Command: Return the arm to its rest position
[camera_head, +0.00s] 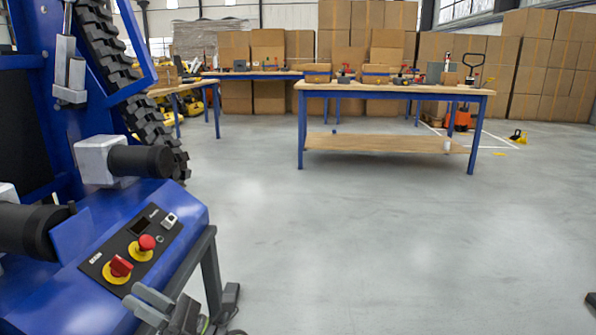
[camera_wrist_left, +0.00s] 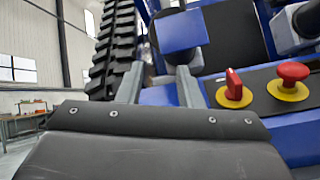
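My left gripper (camera_head: 137,297) is at the bottom left of the head view, in front of the blue tracked carrier's control panel (camera_head: 130,250). Its two grey fingers stand apart with nothing between them. In the left wrist view the fingers (camera_wrist_left: 160,72) are also spread, with the carrier's blue body behind them. A red rotary switch (camera_head: 120,267) and a red mushroom button (camera_head: 146,242), each on a yellow ring, sit on the panel. They also show right of the fingers in the left wrist view, and I see no contact.
The carrier's black rubber track (camera_head: 130,85) rises beside the panel. A wooden workbench (camera_head: 395,88) with blue legs stands ahead, with tools on top. Stacked cardboard boxes (camera_head: 550,65) line the back. The grey floor (camera_head: 390,250) between is clear. A small dark piece shows at the right edge, unidentifiable.

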